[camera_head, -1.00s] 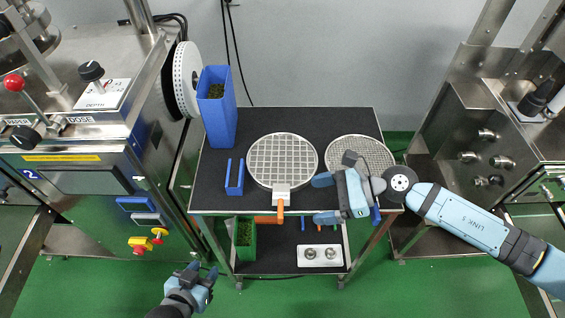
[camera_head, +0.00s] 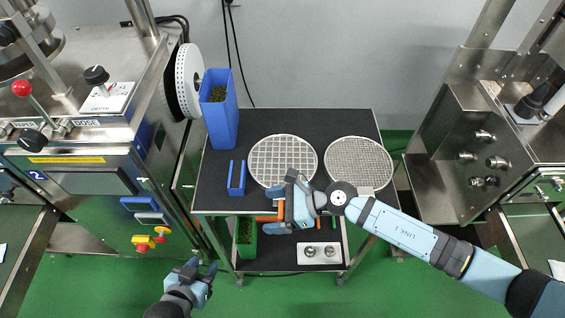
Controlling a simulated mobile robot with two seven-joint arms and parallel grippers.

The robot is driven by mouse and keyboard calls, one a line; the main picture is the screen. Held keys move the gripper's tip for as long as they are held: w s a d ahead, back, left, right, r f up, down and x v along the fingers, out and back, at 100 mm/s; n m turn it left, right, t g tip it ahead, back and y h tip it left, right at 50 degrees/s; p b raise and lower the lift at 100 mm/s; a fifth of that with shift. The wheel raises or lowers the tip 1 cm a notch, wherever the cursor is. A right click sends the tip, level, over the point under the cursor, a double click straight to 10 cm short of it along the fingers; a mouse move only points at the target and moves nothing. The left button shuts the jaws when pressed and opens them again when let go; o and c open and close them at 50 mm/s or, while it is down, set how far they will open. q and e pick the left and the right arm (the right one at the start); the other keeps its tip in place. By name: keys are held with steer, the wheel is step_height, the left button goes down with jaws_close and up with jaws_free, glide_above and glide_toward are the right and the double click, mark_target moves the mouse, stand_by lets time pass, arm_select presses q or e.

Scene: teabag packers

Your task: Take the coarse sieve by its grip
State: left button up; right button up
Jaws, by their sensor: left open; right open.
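The coarse sieve (camera_head: 283,155), a round wide-meshed disc with a pale rim, lies on the left of the cart's dark top. Its orange grip (camera_head: 280,209) points toward the front edge and is partly hidden by my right gripper (camera_head: 270,210). That gripper is open, with one finger behind and one in front of the grip area. I cannot tell whether it touches the grip. My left gripper (camera_head: 206,273) is open and empty, low in front of the cart.
A finer sieve (camera_head: 360,160) lies to the right on the cart top (camera_head: 225,170). A tall blue bin (camera_head: 220,115) and a small blue holder (camera_head: 236,180) stand at left. Below are a green container (camera_head: 246,243) and a white plate with two knobs (camera_head: 320,254). Machines flank the cart.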

steer(key=c, duration=1.1)
steer(key=shift+r, duration=0.1)
steer(key=shift+c, duration=0.2)
